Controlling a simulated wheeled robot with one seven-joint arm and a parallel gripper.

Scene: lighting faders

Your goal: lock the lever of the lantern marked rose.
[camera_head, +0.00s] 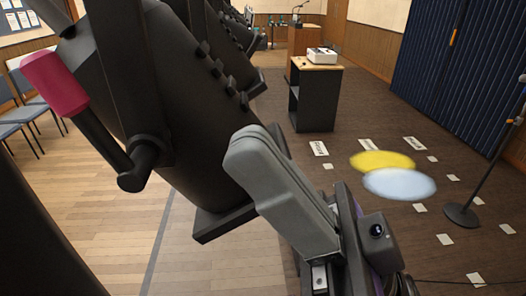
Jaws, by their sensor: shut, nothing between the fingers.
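A large black lantern (180,90) fills the upper left and hangs tilted. A lever with a crimson grip (55,85) sticks out on its left side, and its dark arm (102,135) slopes down right to a pivot. No rose marking is readable here, so I cannot tell the lantern's name. My gripper (256,150) is in the lower middle, its grey fingers shut with nothing between them. The fingertips point up and left, overlapping the lantern's lower right edge in the picture. I cannot tell whether they touch it. The lever is well to their left, apart from them.
More black lanterns (228,45) stand in a row behind. A dark cabinet (314,98) carries a white device (321,55). A stand (490,160) is at right. Yellow (382,161) and pale blue (400,184) light spots lie on the floor among paper cards. Chairs (30,115) are at left.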

